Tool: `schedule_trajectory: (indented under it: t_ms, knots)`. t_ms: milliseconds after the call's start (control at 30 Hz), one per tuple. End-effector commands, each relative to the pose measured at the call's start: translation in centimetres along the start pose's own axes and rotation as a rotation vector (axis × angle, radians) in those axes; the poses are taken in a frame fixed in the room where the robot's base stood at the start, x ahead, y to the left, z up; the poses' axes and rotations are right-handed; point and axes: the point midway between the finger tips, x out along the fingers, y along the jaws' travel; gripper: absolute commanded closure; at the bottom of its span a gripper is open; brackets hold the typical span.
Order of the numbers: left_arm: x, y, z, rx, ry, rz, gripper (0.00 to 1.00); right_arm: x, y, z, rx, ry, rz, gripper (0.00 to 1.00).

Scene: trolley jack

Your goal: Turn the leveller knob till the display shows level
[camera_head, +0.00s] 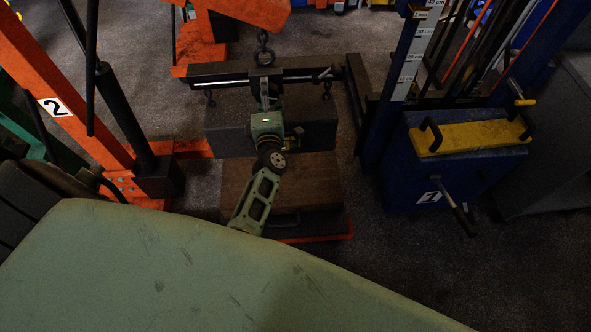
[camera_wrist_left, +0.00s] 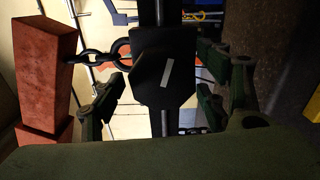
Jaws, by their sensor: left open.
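The leveller (camera_head: 315,75) is a dark beam with a bright rod. It hangs from a ring and chain (camera_head: 263,48), with hooks at both ends. My left gripper (camera_head: 266,100) is at the middle of the beam, just below the chain. In the left wrist view its green fingers (camera_wrist_left: 165,95) stand open on either side of a black block (camera_wrist_left: 165,65) with a white strip. That block may be the knob; I cannot tell for sure, nor whether the fingers touch it. No display can be made out. My right gripper is not in view.
A grey block (camera_head: 228,125) hangs below the beam, above a brown wooden block (camera_head: 300,180) on an orange base. An orange hoist frame (camera_head: 50,75) stands left. A blue unit with a yellow top (camera_head: 470,137) and lever stands right. The dark floor between is clear.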

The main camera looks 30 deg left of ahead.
Motion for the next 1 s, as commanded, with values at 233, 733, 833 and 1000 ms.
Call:
schedule_trajectory:
  t_ms: [233, 733, 833, 1000]
  knots:
    - [0.0, -0.6, -0.2, -0.513, -0.002, 0.001, 0.33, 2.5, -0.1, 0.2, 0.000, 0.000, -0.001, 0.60]
    - [0.0, -0.7, -0.2, -1.477, -0.002, 0.000, 0.33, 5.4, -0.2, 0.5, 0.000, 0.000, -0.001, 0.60]
    - [-1.6, -0.8, -0.1, -1.539, 0.002, -0.004, 0.33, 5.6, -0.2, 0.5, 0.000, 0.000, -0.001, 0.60]
    - [-5.0, -0.8, -0.2, -1.534, 0.001, -0.002, 0.33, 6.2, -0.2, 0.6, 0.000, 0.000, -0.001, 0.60]
